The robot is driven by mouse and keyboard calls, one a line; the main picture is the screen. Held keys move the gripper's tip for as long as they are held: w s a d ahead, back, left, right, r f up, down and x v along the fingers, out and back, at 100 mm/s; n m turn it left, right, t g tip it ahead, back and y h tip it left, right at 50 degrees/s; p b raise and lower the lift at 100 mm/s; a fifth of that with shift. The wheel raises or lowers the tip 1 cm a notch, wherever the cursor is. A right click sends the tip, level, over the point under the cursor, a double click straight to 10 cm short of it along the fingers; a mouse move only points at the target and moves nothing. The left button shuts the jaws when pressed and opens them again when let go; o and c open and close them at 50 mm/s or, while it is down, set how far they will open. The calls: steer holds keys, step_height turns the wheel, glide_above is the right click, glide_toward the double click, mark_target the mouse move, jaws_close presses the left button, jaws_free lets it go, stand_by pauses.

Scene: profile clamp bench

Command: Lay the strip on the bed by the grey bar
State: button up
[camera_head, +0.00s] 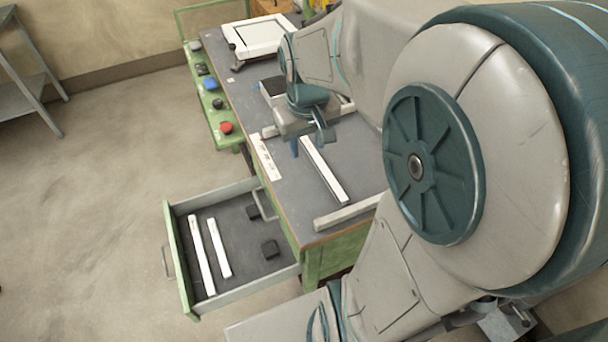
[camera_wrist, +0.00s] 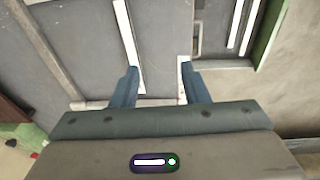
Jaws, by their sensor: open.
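A long white strip (camera_head: 323,170) with a dark side lies on the grey bench top (camera_head: 290,195); it also shows in the wrist view (camera_wrist: 128,42). Two more white strips, (camera_head: 202,256) and (camera_head: 218,248), lie in the open drawer. No separate bed is clearly marked out.
The green drawer (camera_head: 174,262) stands open left of the bench, with dark blocks (camera_head: 270,249) inside. A white plate with small marks (camera_head: 264,157) lies at the bench's left edge. A green side shelf (camera_head: 222,112) holds coloured knobs. A white framed panel (camera_head: 258,36) stands at the back.

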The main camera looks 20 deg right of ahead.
steer(key=s+a, duration=0.2)
steer(key=s, duration=0.2)
steer(key=s+a+r+t, duration=0.1)
steer(key=s+a, duration=0.1)
steer(key=s, duration=0.3)
steer(key=shift+s+a+t+y, duration=0.2)
steer(key=shift+a+t+y, duration=0.1)
steer(key=shift+a+y, duration=0.1)
steer(key=shift+d, duration=0.1)
steer(key=shift+c, duration=0.5)
